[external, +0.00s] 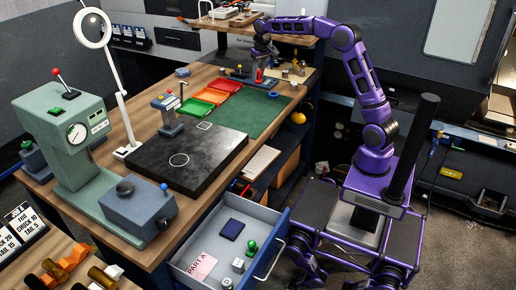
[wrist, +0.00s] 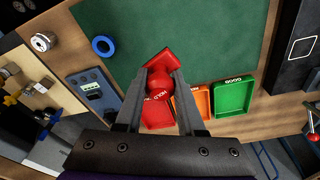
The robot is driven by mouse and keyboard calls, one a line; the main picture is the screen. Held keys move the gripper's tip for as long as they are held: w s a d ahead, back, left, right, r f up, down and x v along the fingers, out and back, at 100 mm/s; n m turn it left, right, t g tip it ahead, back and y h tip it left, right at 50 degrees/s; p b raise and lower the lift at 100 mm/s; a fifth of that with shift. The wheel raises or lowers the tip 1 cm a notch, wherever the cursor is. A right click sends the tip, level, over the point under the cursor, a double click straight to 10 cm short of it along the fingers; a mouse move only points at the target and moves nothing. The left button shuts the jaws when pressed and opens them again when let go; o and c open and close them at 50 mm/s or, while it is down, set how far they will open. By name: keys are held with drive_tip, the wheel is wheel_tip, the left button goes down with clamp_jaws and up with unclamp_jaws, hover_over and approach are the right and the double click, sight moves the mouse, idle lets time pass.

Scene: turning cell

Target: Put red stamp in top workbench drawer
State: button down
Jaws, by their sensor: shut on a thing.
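My gripper (external: 262,54) is at the far end of the workbench, its fingers closed around the red stamp (wrist: 162,62). In the wrist view the stamp sits between the two fingertips (wrist: 159,76), with its flat red part showing beyond them. The stamp also shows below my gripper in the external view (external: 259,76); I cannot tell whether it touches the bench. The workbench drawer (external: 271,256) stands pulled open at the near side. It holds a dark blue pad (external: 232,229), a green stamp (external: 251,247), a pink PART A card (external: 202,266) and small metal pieces (external: 238,265).
Red, orange (wrist: 197,102) and green (wrist: 234,97) trays lie by the green mat (external: 262,112). A dark plate (external: 205,160), a height gauge (external: 170,115), a ring lamp (external: 93,28) and a green press (external: 70,125) stand on the bench. A blue ring (wrist: 103,46) lies near my gripper.

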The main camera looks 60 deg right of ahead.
drive_tip(key=shift+a+r, duration=0.1)
drive_tip(key=shift+r, duration=0.75)
drive_tip(key=s+a+n+b, duration=0.1)
drive_tip(key=a+n, duration=0.2)
drive_tip(key=a, duration=1.3)
drive_tip(key=n+y+b, duration=0.2)
drive_tip(key=n+b, duration=0.3)
drive_tip(key=n, duration=0.5)
hover_over(261, 236)
drive_tip(key=f, duration=3.3)
drive_tip(key=shift+s+d+f, duration=0.25)
drive_tip(key=shift+f, duration=2.15)
